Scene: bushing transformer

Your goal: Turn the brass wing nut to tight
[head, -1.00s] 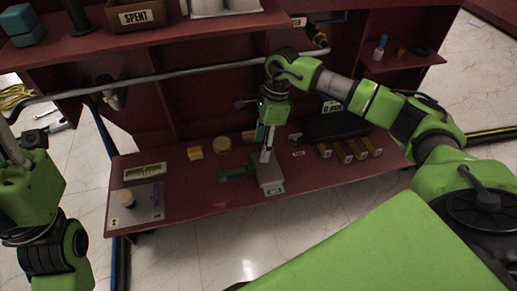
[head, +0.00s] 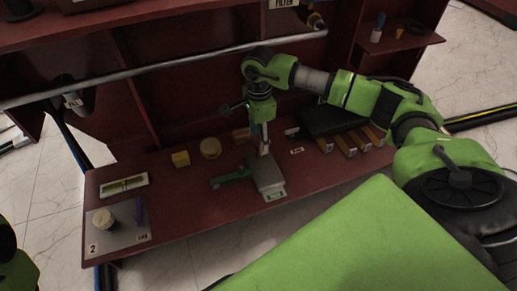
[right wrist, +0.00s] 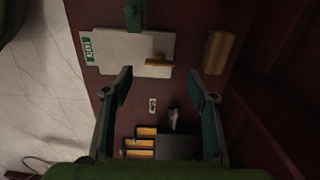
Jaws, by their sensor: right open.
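A grey plate (head: 270,178) with a green-lettered label lies on the red bench, and also shows in the right wrist view (right wrist: 120,45). A small brass piece (right wrist: 156,62), which looks like the wing nut, sits on the plate near its edge. It is too small and covered to make out in the head view. My right gripper (head: 264,152) points down over the plate. In the right wrist view my right gripper (right wrist: 160,86) is open, its teal-padded fingers wide apart with nothing between them. My left gripper is out of view.
A green tool or handle (head: 232,178) reaches the plate from the left. A yellow block (head: 180,159), a round tan item (head: 210,147) and a black case (head: 325,120) stand behind. A grey pipe (head: 150,75) runs above the bench.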

